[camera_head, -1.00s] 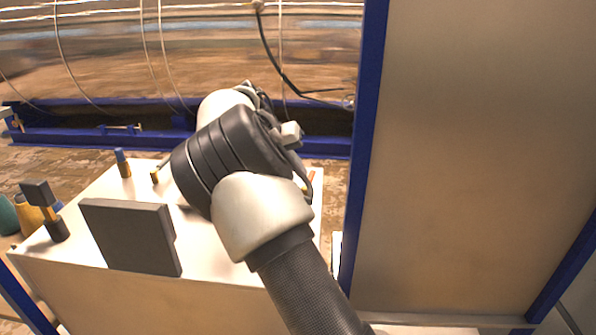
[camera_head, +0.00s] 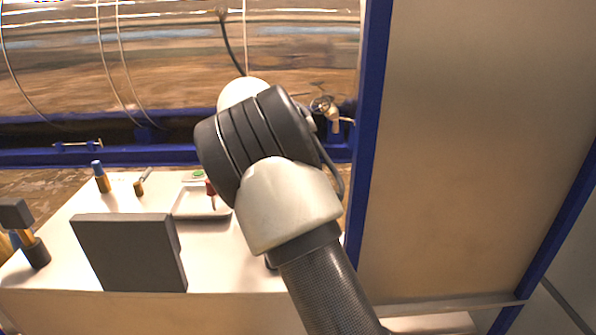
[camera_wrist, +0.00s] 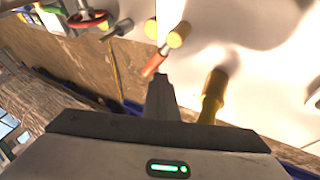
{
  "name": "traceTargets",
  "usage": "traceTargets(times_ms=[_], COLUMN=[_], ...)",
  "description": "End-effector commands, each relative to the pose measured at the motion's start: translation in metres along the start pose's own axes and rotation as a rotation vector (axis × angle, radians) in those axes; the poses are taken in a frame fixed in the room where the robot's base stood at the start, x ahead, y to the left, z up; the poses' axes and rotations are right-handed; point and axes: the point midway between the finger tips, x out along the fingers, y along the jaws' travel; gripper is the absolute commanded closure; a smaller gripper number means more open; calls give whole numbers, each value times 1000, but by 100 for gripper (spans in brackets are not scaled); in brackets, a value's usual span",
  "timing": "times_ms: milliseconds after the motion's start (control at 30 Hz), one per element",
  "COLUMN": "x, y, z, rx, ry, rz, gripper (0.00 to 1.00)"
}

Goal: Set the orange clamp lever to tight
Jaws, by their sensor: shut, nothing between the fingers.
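In the wrist view, a short orange-red bar (camera_wrist: 155,62) that looks like the clamp lever sits just past my gripper (camera_wrist: 160,82), next to a yellow cylinder (camera_wrist: 180,35). My gripper's fingers are shut together with nothing between them. Their tips are close to the lever's near end; I cannot tell if they touch it. The lever's setting cannot be read. In the head view my own arm hides my gripper, and I cannot make out the lever there.
A yellow post (camera_wrist: 212,95) stands right of my fingers, and a red ring (camera_wrist: 88,18) lies upper left. In the head view, the white table holds a dark upright panel (camera_head: 130,252), a shallow tray (camera_head: 188,214) and a blue-topped post (camera_head: 101,178). A large beige panel (camera_head: 465,150) stands right.

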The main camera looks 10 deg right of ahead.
Motion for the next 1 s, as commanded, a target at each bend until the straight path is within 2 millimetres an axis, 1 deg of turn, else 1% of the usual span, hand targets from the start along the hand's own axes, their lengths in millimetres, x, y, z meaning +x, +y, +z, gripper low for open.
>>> traceTargets(times_ms=[33,300,600,1000], x=[3,7,8,8], y=[5,16,22,24], z=[1,5,8,9], rx=[2,1,1,1], ry=[-3,-4,-3,-3], rz=[4,5,4,5], gripper=[100,100,100,100])
